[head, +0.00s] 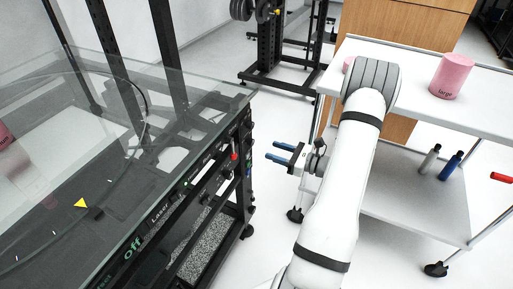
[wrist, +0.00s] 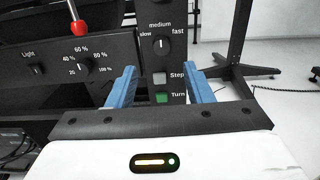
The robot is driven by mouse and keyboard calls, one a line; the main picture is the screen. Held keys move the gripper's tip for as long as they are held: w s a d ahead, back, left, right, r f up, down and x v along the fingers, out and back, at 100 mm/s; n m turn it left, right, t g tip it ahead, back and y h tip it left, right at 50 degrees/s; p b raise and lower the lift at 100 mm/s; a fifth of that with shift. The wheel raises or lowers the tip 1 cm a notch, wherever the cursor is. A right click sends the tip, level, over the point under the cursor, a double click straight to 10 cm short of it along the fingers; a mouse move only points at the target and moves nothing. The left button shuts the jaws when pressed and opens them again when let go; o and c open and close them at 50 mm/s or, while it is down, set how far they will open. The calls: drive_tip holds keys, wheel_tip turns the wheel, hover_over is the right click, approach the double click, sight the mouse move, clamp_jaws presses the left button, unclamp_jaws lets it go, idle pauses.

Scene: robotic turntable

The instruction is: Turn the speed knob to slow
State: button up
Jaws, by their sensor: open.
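The speed knob (wrist: 161,43) is a small black dial on the dark control panel, with a light pointer mark that appears to point up at "medium". "Slow" is printed to its left and "fast" to its right. My gripper (wrist: 160,69) is open and empty, its two blue fingers on either side of the panel column, below the knob in the picture. In the head view my gripper (head: 273,152) is to the right of the panel, apart from it, with its fingers toward it. The speed knob is too small to make out in the head view.
Below the knob are a Step button (wrist: 160,78) and a green Turn button (wrist: 162,98). To the left are a percentage dial (wrist: 83,66), a Light switch (wrist: 37,70) and a red-knobbed lever (wrist: 79,28). A white cart (head: 400,180) stands right of my arm.

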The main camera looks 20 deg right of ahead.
sight(253, 143)
drive_tip(key=b+x, duration=0.1)
drive_tip(key=x, duration=0.6)
drive_tip(key=shift+w, duration=0.3)
drive_tip(key=shift+c, duration=0.3)
drive_tip(key=c, duration=0.9)
